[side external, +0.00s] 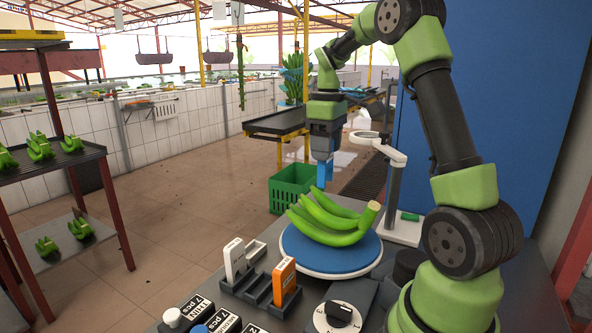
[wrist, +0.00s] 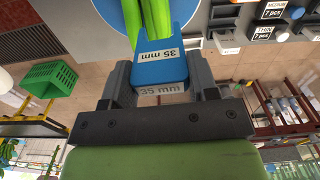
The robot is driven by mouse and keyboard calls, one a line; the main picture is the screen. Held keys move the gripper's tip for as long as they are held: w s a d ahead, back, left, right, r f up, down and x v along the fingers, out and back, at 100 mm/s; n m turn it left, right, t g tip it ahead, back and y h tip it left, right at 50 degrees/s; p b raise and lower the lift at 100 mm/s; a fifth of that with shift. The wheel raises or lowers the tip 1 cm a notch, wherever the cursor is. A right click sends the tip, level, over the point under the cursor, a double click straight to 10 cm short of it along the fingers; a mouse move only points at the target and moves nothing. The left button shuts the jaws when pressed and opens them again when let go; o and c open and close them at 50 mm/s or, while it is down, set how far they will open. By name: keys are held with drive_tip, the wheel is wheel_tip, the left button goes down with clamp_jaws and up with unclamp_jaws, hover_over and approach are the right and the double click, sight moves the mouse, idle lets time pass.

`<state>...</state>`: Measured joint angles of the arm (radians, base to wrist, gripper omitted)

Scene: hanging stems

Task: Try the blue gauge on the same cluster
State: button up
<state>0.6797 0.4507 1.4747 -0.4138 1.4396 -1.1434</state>
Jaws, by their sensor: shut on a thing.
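My gripper (side external: 324,152) is shut on the blue gauge (side external: 325,174), which points down just above the far left part of the green banana cluster (side external: 330,217). In the wrist view the blue gauge (wrist: 158,72), marked 35 mm, sits between the fingers with its two prongs towards the bananas (wrist: 145,18). Green fruit shows between and beside the prongs; I cannot tell whether they touch it. The cluster lies on a round blue turntable (side external: 298,256) with its cut crown to the right.
A gauge rack (side external: 262,287) at the front holds a white gauge (side external: 236,262) and an orange gauge (side external: 285,281). A magnifier stand (side external: 395,185) is right of the turntable. A dial (side external: 338,314) and labelled blocks (side external: 200,310) are in front. A green crate (side external: 290,188) stands behind.

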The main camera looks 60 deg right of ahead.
sight(328, 169)
drive_tip(key=shift+s+d, duration=0.25)
drive_tip(key=shift+f, duration=2.75)
drive_tip(key=shift+f, duration=2.15)
wheel_tip(328, 169, up, 7)
drive_tip(key=shift+w+a+r, duration=0.1)
drive_tip(key=shift+a+r, duration=0.05)
drive_tip(key=w+a, duration=0.2)
drive_tip(key=a, duration=1.9)
drive_tip(key=shift+m, duration=0.3)
drive_tip(key=shift+s+f, duration=0.15)
drive_tip(key=shift+f, duration=2.5)
